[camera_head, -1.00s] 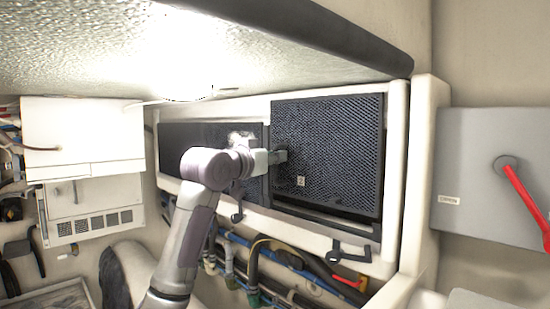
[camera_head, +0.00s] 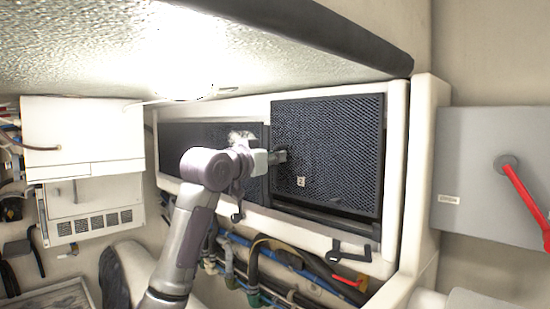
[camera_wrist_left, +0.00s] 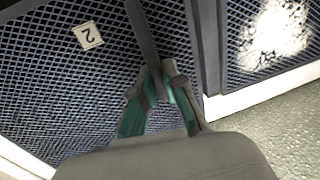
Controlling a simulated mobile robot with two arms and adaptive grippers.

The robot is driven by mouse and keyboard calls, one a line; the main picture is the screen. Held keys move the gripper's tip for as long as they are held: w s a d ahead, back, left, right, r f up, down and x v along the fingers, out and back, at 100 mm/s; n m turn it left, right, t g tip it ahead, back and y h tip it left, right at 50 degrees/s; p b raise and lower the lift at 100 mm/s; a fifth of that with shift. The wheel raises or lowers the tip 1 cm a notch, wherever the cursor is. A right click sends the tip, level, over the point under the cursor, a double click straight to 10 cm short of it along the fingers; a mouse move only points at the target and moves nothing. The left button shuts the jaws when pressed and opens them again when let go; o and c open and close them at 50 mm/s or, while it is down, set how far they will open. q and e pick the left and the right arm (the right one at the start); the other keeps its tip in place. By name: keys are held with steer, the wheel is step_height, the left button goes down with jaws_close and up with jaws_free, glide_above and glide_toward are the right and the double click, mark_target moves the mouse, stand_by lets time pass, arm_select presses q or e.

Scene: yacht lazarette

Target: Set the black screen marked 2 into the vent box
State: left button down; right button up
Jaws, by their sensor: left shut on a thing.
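The black screen marked 2 (camera_head: 335,150) stands nearly upright at the right half of the white vent box (camera_head: 398,150), with dark gaps below it and along its right side. Its label 2 shows in the left wrist view, where the screen (camera_wrist_left: 50,90) fills the left side. My left gripper (camera_head: 281,157) is at the screen's left edge. In the left wrist view its teal-padded fingers (camera_wrist_left: 160,90) are shut on the screen's edge bar. I cannot tell whether the screen's edges are seated in the frame. My right gripper is not in view.
Another dark screen (camera_head: 190,135) with a pale patch fills the box's left half. Black latches (camera_head: 348,252) hang at the lower rim. Hoses (camera_head: 255,275) run below. A grey panel with a red lever (camera_head: 522,195) is at right; a textured overhang (camera_head: 250,50) is above.

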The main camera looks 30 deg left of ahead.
mark_target(274, 179)
arm_select(q)
steer(key=shift+f+b, duration=0.5)
steer(key=shift+f, duration=0.35)
steer(key=shift+p, duration=0.3)
stand_by(0.9)
steer(key=shift+f+b, duration=1.1)
steer(key=shift+f, duration=0.5)
stand_by(0.4)
steer(key=c, duration=1.2)
jaws_free()
steer(key=shift+o, duration=0.2)
steer(key=shift+f, duration=0.15)
steer(key=s+a, duration=0.1)
steer(key=s, duration=1.1)
steer(key=shift+a, duration=0.35)
